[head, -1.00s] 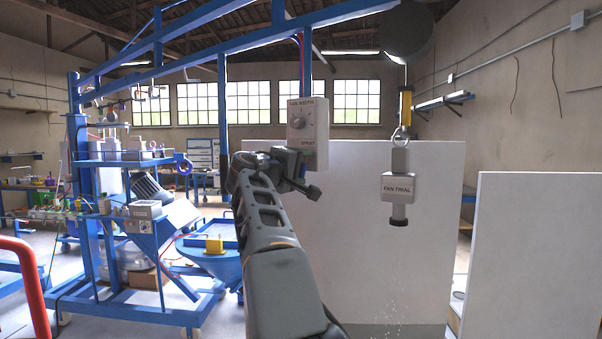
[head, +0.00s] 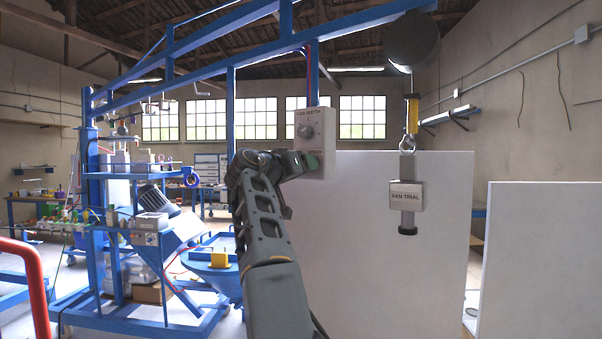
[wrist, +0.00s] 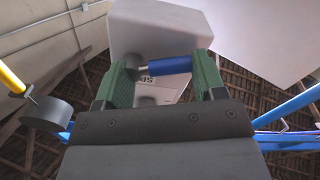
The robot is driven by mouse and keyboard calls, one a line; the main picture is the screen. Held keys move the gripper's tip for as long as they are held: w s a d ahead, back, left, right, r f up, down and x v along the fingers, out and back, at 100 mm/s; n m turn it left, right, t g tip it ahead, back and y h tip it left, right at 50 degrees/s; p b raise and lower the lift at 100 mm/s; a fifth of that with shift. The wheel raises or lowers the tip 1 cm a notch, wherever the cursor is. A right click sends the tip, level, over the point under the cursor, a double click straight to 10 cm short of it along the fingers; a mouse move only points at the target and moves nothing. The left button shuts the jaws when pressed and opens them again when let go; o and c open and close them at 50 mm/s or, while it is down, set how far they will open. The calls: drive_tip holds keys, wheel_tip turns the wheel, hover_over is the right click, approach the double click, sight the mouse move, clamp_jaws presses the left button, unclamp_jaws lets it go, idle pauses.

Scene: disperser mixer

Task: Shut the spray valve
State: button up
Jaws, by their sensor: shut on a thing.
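The pale control box (head: 327,135) hangs from the blue frame, with a FAN WIDTH dial (head: 306,131) on its face and a SPRAY label lower down. My gripper (head: 314,161) is at the box's lower part and hides some of it. In the wrist view, the spray valve's blue handle (wrist: 171,66) with a grey metal end lies across between my green fingers, and my gripper (wrist: 164,72) is shut on it. The FAN TRIAL nozzle unit (head: 406,196) hangs to the right, apart from my gripper. No droplets show below it.
A large white panel (head: 390,270) stands behind the box and nozzle. Another white panel (head: 535,260) is at right. Blue overhead beams (head: 230,45) run above. A blue cart (head: 130,235) with equipment and a red rail (head: 35,290) are at left.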

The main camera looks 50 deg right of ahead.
drive_tip(key=shift+w+r+m, duration=0.1)
drive_tip(key=shift+r+m, duration=0.15)
drive_tip(key=shift+m, duration=0.85)
drive_tip(key=shift+r+m, duration=0.25)
drive_tip(key=shift+m, duration=0.85)
drive_tip(key=shift+r, duration=0.1)
drive_tip(key=o, duration=0.9)
drive_tip(key=a+b, duration=0.1)
drive_tip(key=a, duration=0.3)
drive_tip(key=s+a+b, duration=0.1)
drive_tip(key=a, duration=0.4)
drive_tip(key=s+a+b, duration=0.1)
drive_tip(key=a, duration=0.3)
drive_tip(key=shift+s+a, duration=0.1)
drive_tip(key=shift+a, duration=0.25)
